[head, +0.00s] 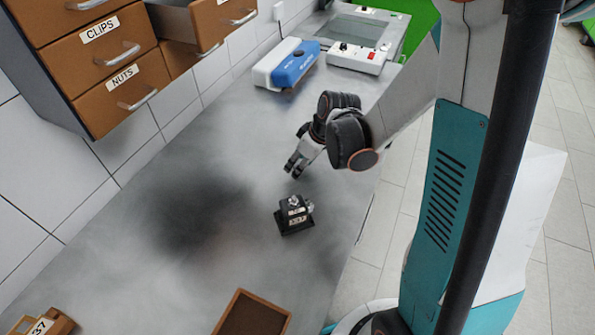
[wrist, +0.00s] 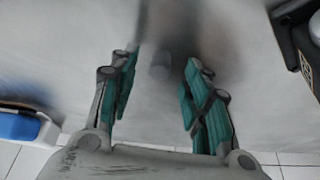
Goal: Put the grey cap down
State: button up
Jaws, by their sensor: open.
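My gripper (head: 293,167) is low over the grey table in the head view, pointing down and left. In the wrist view its two teal-padded fingers (wrist: 160,92) are spread wide apart. A small grey rounded thing (wrist: 160,66), likely the grey cap, shows on the table between and just beyond the fingertips. It is blurred, and neither finger visibly touches it. I cannot make the cap out in the head view.
A black pump block (head: 295,217) stands near the gripper; its edge shows at the right of the wrist view (wrist: 298,45). A blue-and-white box (head: 290,66) and a test device (head: 355,45) stand farther back. A brown tray (head: 252,315) lies in front. The table's left middle is clear.

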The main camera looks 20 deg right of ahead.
jog(key=shift+w+a+f, duration=0.15)
jog(key=shift+w+f, duration=0.05)
jog(key=shift+f, duration=0.35)
jog(key=shift+r, duration=0.1)
jog(key=c, duration=0.8)
jog(key=shift+c, duration=0.2)
